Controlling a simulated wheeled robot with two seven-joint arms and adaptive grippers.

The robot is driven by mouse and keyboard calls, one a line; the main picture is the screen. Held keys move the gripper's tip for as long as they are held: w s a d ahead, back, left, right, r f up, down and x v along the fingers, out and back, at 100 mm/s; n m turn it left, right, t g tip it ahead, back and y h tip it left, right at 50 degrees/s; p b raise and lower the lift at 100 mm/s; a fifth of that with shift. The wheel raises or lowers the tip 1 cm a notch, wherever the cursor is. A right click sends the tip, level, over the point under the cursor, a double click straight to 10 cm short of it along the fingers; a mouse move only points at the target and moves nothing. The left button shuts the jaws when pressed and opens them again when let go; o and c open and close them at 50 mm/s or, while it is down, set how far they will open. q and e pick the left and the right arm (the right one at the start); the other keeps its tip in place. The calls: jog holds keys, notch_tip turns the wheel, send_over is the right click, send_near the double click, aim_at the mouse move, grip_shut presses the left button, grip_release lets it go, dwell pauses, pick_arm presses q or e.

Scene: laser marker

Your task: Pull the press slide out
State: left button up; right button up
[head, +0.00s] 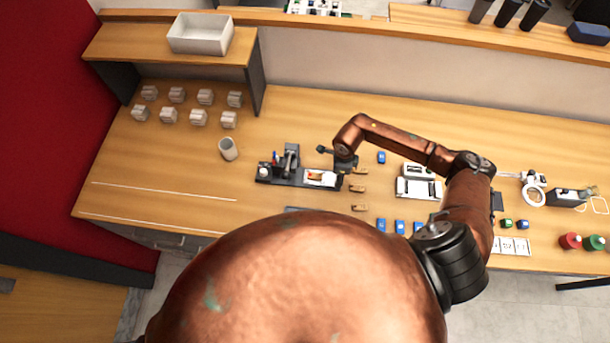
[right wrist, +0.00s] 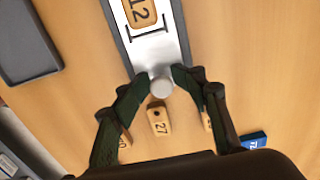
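The press (head: 290,165) is a small dark fixture on the wooden bench. Its slide (head: 322,177) is a pale metal plate bearing an orange tile, and lies in the base's right part. In the right wrist view the slide (right wrist: 158,50) runs between dark rails, carries a tile marked 12 (right wrist: 140,12), and has a round silver knob (right wrist: 161,86) at its near end. My right gripper (right wrist: 160,76) has its fingertips closed in on both sides of this knob. In the head view my right gripper (head: 343,168) is at the slide's right end. My left gripper is not in view.
Small wooden tiles, including one marked 27 (right wrist: 158,119), lie close beside the knob. Blue blocks (head: 400,226) and a white device (head: 418,184) stand further right. A grey cup (head: 228,149) and several grey blocks are on the left. The bench front left is clear.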

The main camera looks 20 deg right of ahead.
jog(key=shift+r, duration=0.1)
jog(key=shift+w+r+p, duration=0.1)
jog(key=shift+r+p, duration=1.75)
jog(key=shift+r, duration=1.7)
jog(key=shift+f, duration=0.1)
